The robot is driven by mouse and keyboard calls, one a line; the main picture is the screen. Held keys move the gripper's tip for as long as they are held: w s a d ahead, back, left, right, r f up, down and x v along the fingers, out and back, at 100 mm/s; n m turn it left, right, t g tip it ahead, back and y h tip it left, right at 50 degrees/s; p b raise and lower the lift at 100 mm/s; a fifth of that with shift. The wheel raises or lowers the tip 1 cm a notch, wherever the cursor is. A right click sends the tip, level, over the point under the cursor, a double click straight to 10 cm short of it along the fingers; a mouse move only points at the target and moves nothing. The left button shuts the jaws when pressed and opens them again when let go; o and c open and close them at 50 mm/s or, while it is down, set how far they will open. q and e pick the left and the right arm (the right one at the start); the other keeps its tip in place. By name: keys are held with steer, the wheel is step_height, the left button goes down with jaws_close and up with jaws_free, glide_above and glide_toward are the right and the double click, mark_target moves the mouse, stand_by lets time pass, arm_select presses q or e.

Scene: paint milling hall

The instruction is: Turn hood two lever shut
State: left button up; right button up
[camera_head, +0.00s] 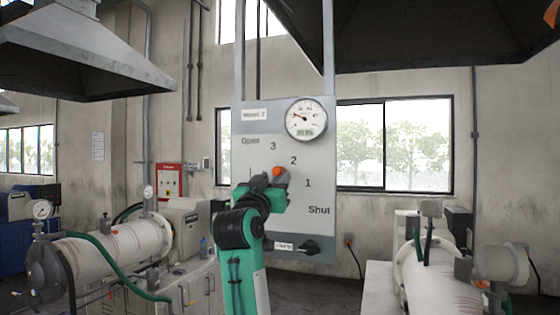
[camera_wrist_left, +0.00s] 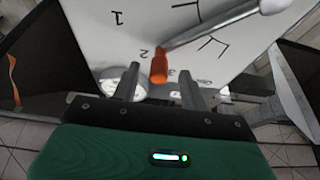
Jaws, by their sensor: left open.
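The hood two control panel (camera_head: 310,165) stands upright ahead, marked Open, 3, 2, 1 and Shut along an arc. The lever's orange grip (camera_head: 281,175) shows just below the 2, beside the tip of my left gripper (camera_head: 266,182). In the left wrist view, the orange grip (camera_wrist_left: 159,68) sits at the end of a grey rod (camera_wrist_left: 215,28), near the printed 2. My left gripper (camera_wrist_left: 160,90) is open, with a finger on each side of the grip's line; contact cannot be told. My arm hides the lever's pivot in the head view. My right gripper is not in view.
A round gauge (camera_head: 305,118) sits at the panel's top right. A black knob (camera_head: 309,247) sits low on the panel. A dark hood (camera_head: 420,35) hangs above. Milling machines stand left (camera_head: 115,250) and right (camera_head: 435,265).

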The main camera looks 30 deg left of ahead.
mark_target(276, 175)
arm_select(q)
steer(key=p+x, duration=0.2)
steer(key=x, duration=0.2)
steer(key=shift+w+a+r, duration=0.15)
steer(key=shift+w, duration=0.35)
steer(key=shift+c, duration=0.2)
jaws_close()
